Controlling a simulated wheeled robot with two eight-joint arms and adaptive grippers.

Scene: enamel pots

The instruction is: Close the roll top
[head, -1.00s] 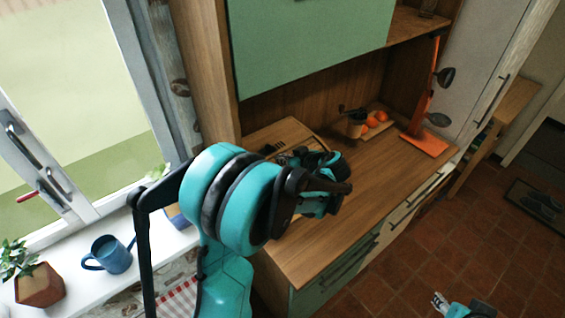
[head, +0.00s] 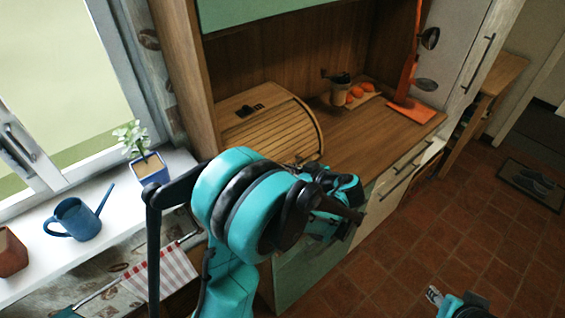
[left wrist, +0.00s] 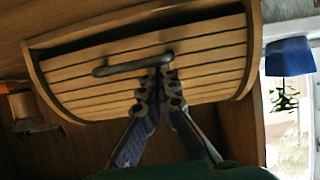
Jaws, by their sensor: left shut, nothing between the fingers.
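The wooden roll-top box (head: 270,125) stands on the counter below the cabinet in the head view. Its slatted roll top (left wrist: 150,75) fills much of the left wrist view, which is upside down. A dark gap shows along one edge of the slats, so the front is partly open. A dark bar handle (left wrist: 132,66) is fixed across the slats. My left gripper (left wrist: 160,80) is shut and empty, its tips at the handle; contact cannot be told. Part of my right gripper (head: 435,296) shows at the bottom.
A potted plant (head: 148,165) and a blue watering can (head: 76,218) are on the window sill.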

